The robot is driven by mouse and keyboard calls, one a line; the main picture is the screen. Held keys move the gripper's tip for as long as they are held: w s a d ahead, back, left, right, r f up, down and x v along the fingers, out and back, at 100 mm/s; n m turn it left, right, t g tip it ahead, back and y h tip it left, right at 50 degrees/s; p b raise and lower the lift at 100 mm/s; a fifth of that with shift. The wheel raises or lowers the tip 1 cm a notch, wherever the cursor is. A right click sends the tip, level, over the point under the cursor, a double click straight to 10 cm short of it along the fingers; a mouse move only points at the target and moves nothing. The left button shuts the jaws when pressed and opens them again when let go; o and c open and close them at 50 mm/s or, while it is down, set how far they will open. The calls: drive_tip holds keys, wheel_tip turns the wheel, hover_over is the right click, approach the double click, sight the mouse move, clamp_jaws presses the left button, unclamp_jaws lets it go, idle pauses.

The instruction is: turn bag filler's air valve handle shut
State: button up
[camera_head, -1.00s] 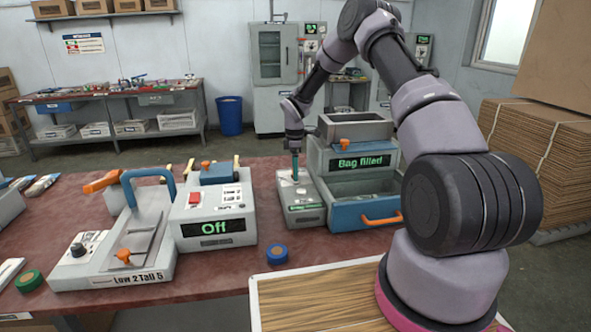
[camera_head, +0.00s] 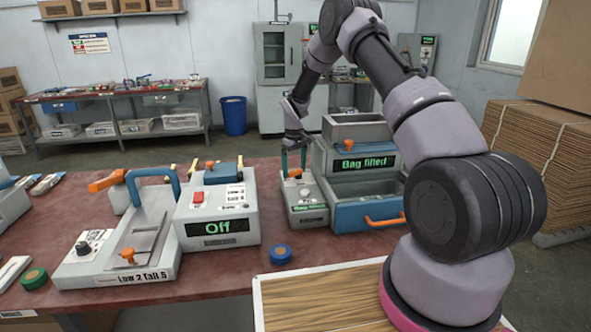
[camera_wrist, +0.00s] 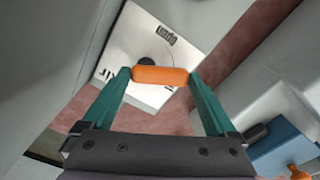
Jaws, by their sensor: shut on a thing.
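The bag filler (camera_head: 331,159) stands at the back right of the red table, with a lit screen (camera_head: 364,163) reading "Bag filled". Its low front-left unit (camera_head: 307,209) carries a pale knob and the orange air valve handle (camera_head: 295,173). In the wrist view the handle (camera_wrist: 160,76) is an orange bar lying across the jaws above a white label plate (camera_wrist: 150,45) with "AIR" lettering. My gripper (camera_head: 294,165) has green fingers, shut on the handle, one fingertip at each end of the bar. The black pivot shows just beyond the bar (camera_wrist: 160,62).
A sealing machine (camera_head: 217,215) reading "Off", with a blue arch handle (camera_head: 150,178), stands to the left. A blue roll (camera_head: 280,254) lies in front. The filler's open blue drawer (camera_head: 350,217) with an orange pull juts forward right of my gripper.

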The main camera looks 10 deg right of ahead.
drive_tip(key=m, duration=0.2)
drive_tip(key=w+m, duration=0.1)
drive_tip(key=m, duration=0.2)
drive_tip(key=shift+a+m, duration=0.15)
drive_tip(key=shift+m, duration=0.15)
idle(0.4)
drive_tip(key=o, duration=1)
wheel_tip(320, 180, up, 11)
